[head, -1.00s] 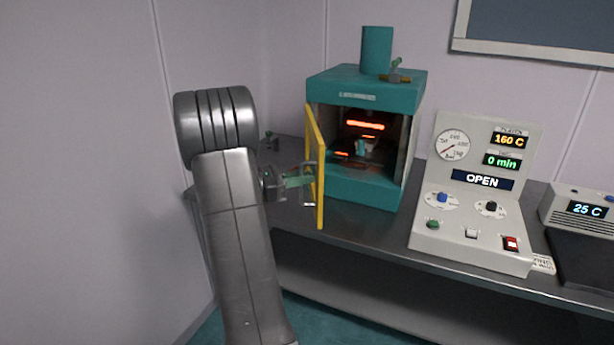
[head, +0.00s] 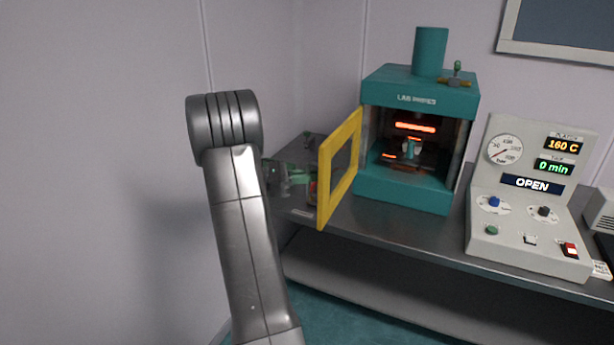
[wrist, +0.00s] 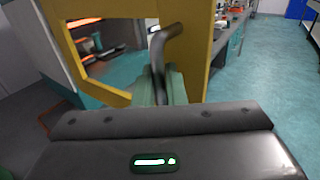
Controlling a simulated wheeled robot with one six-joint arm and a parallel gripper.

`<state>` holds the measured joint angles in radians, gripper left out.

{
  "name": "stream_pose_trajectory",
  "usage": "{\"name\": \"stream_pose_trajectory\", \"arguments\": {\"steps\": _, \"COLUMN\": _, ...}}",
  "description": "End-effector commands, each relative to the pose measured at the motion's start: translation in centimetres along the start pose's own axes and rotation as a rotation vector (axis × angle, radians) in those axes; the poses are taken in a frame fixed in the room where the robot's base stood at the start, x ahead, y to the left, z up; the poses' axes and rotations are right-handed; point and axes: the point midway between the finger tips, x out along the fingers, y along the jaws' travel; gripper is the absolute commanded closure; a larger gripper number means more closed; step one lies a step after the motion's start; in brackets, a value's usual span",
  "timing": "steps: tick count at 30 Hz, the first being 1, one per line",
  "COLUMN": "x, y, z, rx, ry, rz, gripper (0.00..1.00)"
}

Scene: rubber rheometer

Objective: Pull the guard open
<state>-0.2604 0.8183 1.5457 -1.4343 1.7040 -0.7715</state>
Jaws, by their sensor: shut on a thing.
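The yellow-framed guard (head: 327,187) is swung out to the left of the teal press (head: 405,190), leaving the press front uncovered. Inside the press, glowing orange bars show. My gripper (head: 298,178) is at the guard's outer side, partly hidden behind my arm and the frame. In the wrist view, the guard's yellow frame (wrist: 200,60) fills the upper middle, and its grey bent handle (wrist: 165,42) stands between the green fingers of my gripper (wrist: 160,88). The fingers are shut on the handle.
A control panel (head: 530,205) with gauge, "160 C", "0 min" and "OPEN" displays stands right of the press on the dark bench (head: 400,238). A wall is close on the left. Open teal floor (wrist: 270,80) shows in the wrist view.

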Motion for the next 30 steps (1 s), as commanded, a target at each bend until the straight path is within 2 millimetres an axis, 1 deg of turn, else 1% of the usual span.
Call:
{"name": "stream_pose_trajectory", "arguments": {"steps": 10, "x": 0.1, "y": 0.0, "z": 0.1, "rx": 0.001, "ry": 0.000, "rz": -0.002, "gripper": 1.00}}
{"name": "stream_pose_trajectory", "arguments": {"steps": 11, "x": 0.1, "y": 0.0, "z": 0.1, "rx": 0.001, "ry": 0.000, "rz": -0.002, "gripper": 0.83}}
{"name": "stream_pose_trajectory", "arguments": {"steps": 12, "x": 0.1, "y": 0.0, "z": 0.1, "rx": 0.001, "ry": 0.000, "rz": -0.002, "gripper": 0.76}}
{"name": "stream_pose_trajectory", "arguments": {"steps": 22, "x": -0.2, "y": 0.0, "z": 0.0, "rx": 0.001, "ry": 0.000, "rz": 0.000, "gripper": 0.75}}
{"name": "stream_pose_trajectory", "arguments": {"steps": 26, "x": -1.6, "y": 0.1, "z": -0.1, "rx": 0.002, "ry": 0.000, "rz": 0.002, "gripper": 0.75}}
{"name": "stream_pose_trajectory", "arguments": {"steps": 29, "x": -3.6, "y": 0.1, "z": -0.2, "rx": 0.002, "ry": 0.001, "rz": 0.003, "gripper": 0.75}}
{"name": "stream_pose_trajectory", "arguments": {"steps": 30, "x": -4.5, "y": 0.1, "z": -0.2, "rx": 0.002, "ry": 0.000, "rz": 0.004, "gripper": 0.75}}
